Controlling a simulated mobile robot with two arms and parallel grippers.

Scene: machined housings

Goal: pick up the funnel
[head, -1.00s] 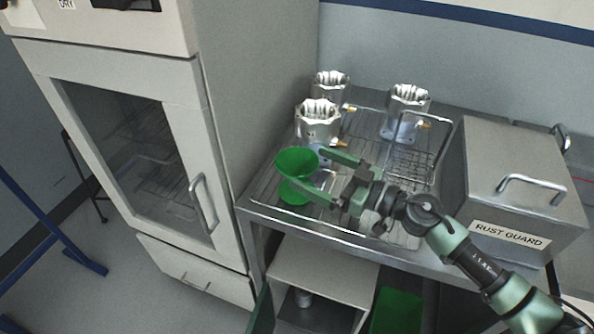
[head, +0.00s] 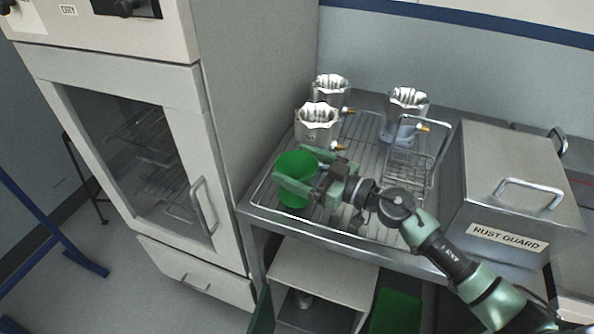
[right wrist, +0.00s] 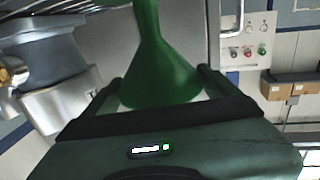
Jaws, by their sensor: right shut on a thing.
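The green funnel (head: 296,167) is at the left end of the wire rack on the steel bench, in the head view. My right gripper (head: 302,172) is shut on it, one finger on the near side and the other on the far side. In the right wrist view the funnel (right wrist: 160,65) stands between the two fingers, and its narrow part and a flared part show. The fingers and palm hide part of it in the head view. I cannot tell whether it touches the rack. My left gripper is not in view.
Several silver machined housings (head: 316,124) with brass fittings stand behind the funnel on the wire rack (head: 262,190). A steel box labelled RUST GUARD (head: 515,185) is at the right. A tall cabinet (head: 250,95) stands close on the left.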

